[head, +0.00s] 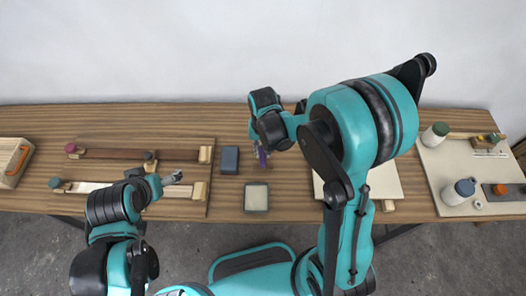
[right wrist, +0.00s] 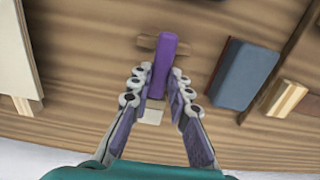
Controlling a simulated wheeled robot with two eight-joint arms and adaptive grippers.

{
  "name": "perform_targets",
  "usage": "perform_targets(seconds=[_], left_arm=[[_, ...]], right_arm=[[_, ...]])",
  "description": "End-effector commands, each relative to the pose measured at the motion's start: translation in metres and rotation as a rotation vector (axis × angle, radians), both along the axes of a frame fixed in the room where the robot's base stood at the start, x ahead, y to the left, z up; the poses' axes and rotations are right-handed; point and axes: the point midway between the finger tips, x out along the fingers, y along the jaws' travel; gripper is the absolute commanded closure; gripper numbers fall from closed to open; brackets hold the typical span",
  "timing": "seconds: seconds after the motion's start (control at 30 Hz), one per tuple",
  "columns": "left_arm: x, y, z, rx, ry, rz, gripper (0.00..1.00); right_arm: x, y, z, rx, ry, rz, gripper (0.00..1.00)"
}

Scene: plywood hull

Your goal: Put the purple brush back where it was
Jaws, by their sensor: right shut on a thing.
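The purple brush (right wrist: 160,65) is between the fingers of my right gripper (right wrist: 152,92), which is shut on it. In the head view the brush (head: 262,157) shows as a small purple strip below the right gripper (head: 262,143), over the middle of the table. In the right wrist view a brown wooden piece (right wrist: 146,42) lies crosswise behind the brush, and a pale block (right wrist: 150,117) shows between the fingers. I cannot tell whether the brush touches them. My left gripper (head: 172,178) is empty over the left board; its finger opening is unclear.
A blue-grey block (head: 229,160) and a pale-topped pad (head: 256,197) lie near the brush. The left board (head: 150,204) carries wooden strips and knobs. A pale board (head: 392,176) sits partly behind my right arm. A tray with jars (head: 440,195) is far right, an orange-handled box (head: 15,165) far left.

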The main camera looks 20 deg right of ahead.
Motion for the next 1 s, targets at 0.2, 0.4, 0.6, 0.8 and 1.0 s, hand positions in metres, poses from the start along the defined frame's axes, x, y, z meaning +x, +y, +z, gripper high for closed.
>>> perform_targets(seconds=[0.2,0.4,0.6,0.8,1.0], left_arm=[[0.0,0.0,-0.002,0.0,0.0,0.0,0.13],[0.0,0.0,-0.009,0.0,0.0,0.0,0.13],[0.0,0.0,-0.011,0.0,0.0,0.0,0.13],[0.0,0.0,-0.011,0.0,0.0,0.0,0.13],[0.0,0.0,-0.007,0.0,0.0,0.0,0.13]], right_arm=[[0.0,0.0,-0.002,0.0,0.0,0.0,1.0],[0.0,0.0,-0.008,0.0,0.0,0.0,1.0],[0.0,0.0,-0.011,0.0,0.0,0.0,0.69],[0.0,0.0,-0.01,0.0,0.0,0.0,0.61],[0.0,0.0,-0.007,0.0,0.0,0.0,0.61]])
